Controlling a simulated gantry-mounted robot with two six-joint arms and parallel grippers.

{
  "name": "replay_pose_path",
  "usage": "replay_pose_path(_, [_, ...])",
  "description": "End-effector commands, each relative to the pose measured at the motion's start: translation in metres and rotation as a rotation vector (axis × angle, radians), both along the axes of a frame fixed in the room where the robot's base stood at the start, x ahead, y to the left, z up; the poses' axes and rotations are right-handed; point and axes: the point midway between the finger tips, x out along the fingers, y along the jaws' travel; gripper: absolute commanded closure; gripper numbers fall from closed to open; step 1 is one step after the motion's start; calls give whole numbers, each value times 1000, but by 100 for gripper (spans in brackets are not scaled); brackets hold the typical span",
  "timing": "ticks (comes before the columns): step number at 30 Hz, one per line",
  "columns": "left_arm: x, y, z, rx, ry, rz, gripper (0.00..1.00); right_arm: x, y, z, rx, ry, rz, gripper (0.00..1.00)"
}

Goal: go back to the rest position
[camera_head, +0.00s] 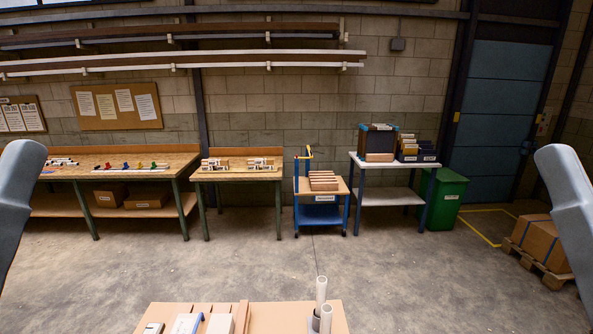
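Grey links of my left and right arms show at the left and right edges of the head view. Both of my grippers are outside the picture, so their opening and anything in them are hidden. A light wooden work surface (283,318) lies at the bottom centre, just in front of me. On it are white flat pieces (186,324) at the left and two pale upright tubes (321,292) at the right. Its near part is cut off by the frame.
Wooden workbenches (100,168) line the back wall at left. A blue trolley (321,214), a white-topped table (385,160) and a green bin (443,200) stand to their right. A pallet with boxes (540,243) is at far right. The concrete floor between is clear.

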Motion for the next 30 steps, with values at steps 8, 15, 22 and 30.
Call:
replay_pose_path(8, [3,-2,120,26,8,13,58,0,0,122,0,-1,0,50])
replay_pose_path(15, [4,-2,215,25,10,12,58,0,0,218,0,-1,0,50])
replay_pose_path(22, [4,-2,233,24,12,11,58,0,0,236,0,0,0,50])
replay_pose_path(30, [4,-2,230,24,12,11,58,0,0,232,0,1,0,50])
